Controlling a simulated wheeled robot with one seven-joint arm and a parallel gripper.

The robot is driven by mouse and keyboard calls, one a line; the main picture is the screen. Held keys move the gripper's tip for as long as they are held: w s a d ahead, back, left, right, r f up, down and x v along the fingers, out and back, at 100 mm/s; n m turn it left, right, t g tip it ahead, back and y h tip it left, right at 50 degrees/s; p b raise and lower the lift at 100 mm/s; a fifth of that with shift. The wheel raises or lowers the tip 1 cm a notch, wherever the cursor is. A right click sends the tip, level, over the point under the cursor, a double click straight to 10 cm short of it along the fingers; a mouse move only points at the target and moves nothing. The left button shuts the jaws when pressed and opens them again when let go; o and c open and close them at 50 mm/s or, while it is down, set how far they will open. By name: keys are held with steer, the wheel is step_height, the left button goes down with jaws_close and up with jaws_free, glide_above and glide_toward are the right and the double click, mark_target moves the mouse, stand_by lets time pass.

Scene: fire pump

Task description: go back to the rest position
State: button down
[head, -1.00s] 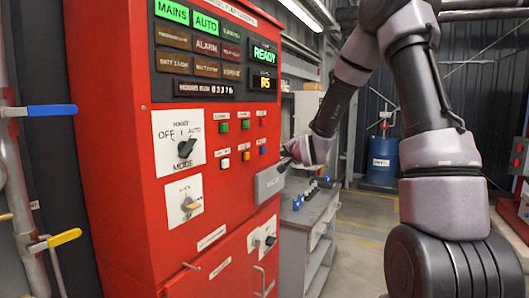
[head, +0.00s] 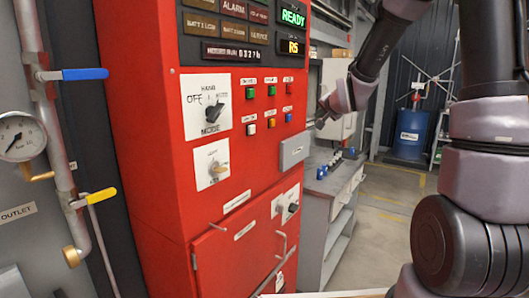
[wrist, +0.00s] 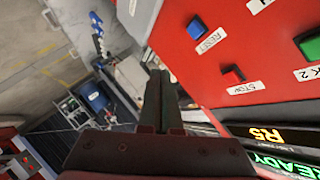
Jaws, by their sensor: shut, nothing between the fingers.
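My gripper (wrist: 158,100) is shut and empty in the wrist view. Its dark fingers point past the edge of the red control panel (wrist: 245,45). In the head view my gripper (head: 320,122) is small, beside the right edge of the red pump cabinet (head: 165,130), just above a grey box (head: 294,150) on its front. I cannot tell from the head view how far it is from the panel. The mode knob (head: 214,112) and the lit READY display (head: 292,17) are on the cabinet front.
A grey workbench (head: 345,192) with small blue items stands right of the cabinet. A blue barrel (head: 409,135) is behind it. Pipes with a blue lever (head: 84,74) and a yellow lever (head: 103,196) run at the left. The floor (head: 378,235) between bench and my arm is clear.

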steer(key=s+d+r+n+g, duration=0.1)
steer(key=s+r+n+g, duration=0.1)
steer(key=s, duration=1.4)
steer(key=s+d+r+n+g, duration=0.2)
steer(key=s+r+g, duration=0.2)
steer(key=s, duration=1.3)
steer(key=shift+s+r, duration=0.25)
steer(key=shift+r, duration=0.15)
steer(key=shift+d, duration=0.1)
